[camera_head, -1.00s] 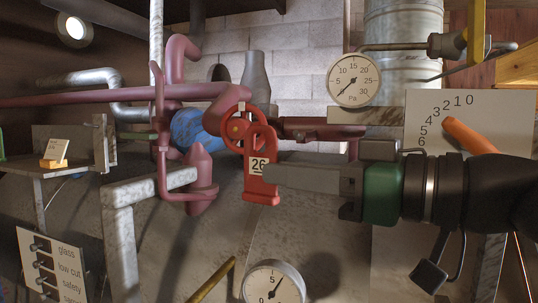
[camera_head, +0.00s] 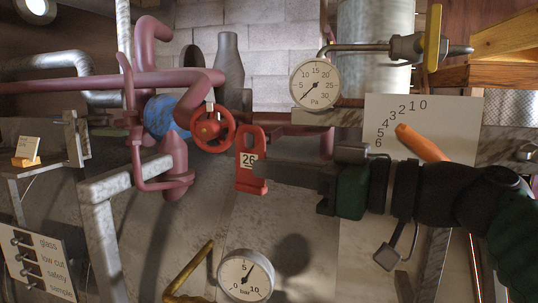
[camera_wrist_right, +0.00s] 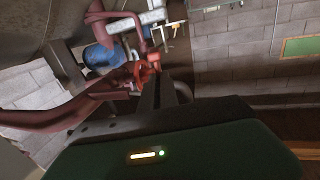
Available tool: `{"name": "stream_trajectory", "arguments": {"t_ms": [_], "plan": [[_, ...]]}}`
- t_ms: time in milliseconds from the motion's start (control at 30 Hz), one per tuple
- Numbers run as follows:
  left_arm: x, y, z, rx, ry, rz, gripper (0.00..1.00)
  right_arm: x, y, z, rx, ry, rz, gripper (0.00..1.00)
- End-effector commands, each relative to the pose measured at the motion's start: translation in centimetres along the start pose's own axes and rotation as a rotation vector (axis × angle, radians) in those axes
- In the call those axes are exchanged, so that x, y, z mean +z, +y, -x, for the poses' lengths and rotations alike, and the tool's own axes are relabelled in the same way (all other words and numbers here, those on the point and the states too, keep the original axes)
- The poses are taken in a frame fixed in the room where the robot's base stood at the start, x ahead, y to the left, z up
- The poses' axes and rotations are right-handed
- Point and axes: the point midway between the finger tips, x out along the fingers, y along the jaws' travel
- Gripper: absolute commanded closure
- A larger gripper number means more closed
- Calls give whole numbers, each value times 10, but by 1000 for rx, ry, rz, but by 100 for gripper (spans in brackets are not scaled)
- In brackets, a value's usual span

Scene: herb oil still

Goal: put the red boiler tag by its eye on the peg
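The red boiler tag (camera_head: 247,180), marked 26, hangs upright in the head view with its eye at the top. My right gripper (camera_head: 262,170) comes in from the right, and its fingers are shut on the tag's right side. The tag is in the air, just right of a red handwheel (camera_head: 213,129). Several dark pegs stick out of a labelled board (camera_head: 50,270) at lower left, well apart from the tag. In the right wrist view the fingers (camera_wrist_right: 158,90) point at red parts that I cannot tell apart. My left gripper is not in view.
Pink pipes (camera_head: 190,85) and a grey metal frame (camera_head: 100,230) stand between the tag and the board. A bar gauge (camera_head: 245,275) is below, and a Pa gauge (camera_head: 317,84) is above right. A scale plate with an orange pointer (camera_head: 420,142) is behind my right arm.

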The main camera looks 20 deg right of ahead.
Motion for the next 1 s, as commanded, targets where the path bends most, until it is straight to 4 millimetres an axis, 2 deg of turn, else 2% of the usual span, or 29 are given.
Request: {"name": "stream_trajectory", "arguments": {"t_ms": [33, 367, 667, 800, 1000], "plan": [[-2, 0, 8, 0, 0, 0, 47, -3, 3, -1, -1, -1, -3, 100], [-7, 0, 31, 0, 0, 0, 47, -1, 21, -8, -3, -3, -3, 100], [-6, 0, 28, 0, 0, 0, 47, 5, 42, -13, 0, -3, -1, 100], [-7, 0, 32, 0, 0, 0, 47, 7, 50, -16, 1, -3, -3, 100], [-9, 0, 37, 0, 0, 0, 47, 10, 54, -17, -1, -2, -2, 100]]}}
